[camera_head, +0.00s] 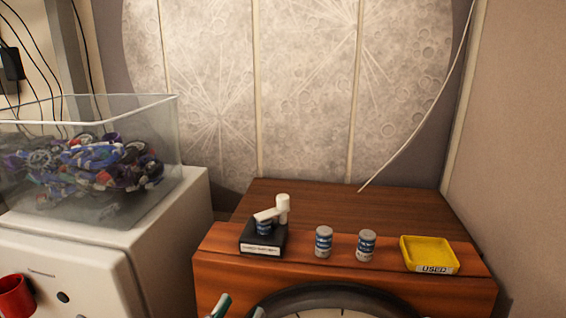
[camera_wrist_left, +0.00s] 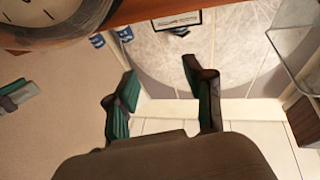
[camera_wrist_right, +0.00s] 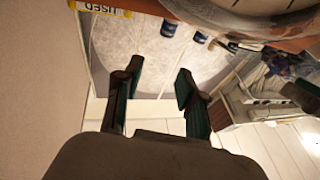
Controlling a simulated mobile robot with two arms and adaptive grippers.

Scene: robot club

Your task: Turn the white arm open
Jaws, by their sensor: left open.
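The white arm (camera_head: 268,214) lies across the top of a small black base (camera_head: 262,240) with a white label, on the wooden cabinet. A white upright cylinder (camera_head: 283,205) stands at its right end. A blue-labelled can (camera_head: 263,228) sits beneath the arm, partly covered. The base also shows at the top of the left wrist view (camera_wrist_left: 178,20). My left gripper (camera_head: 238,309) shows only its fingertips at the bottom edge, in front of and below the base; it is open and empty. My right gripper (camera_wrist_right: 159,70) is open and empty, out of the head view.
Two cans (camera_head: 324,242) (camera_head: 366,246) stand right of the base. A yellow tray (camera_head: 430,252) marked USED lies farther right. A round clock-like dial (camera_head: 340,297) is on the cabinet front. A clear bin (camera_head: 90,165) of coloured parts stands on a white cabinet at left.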

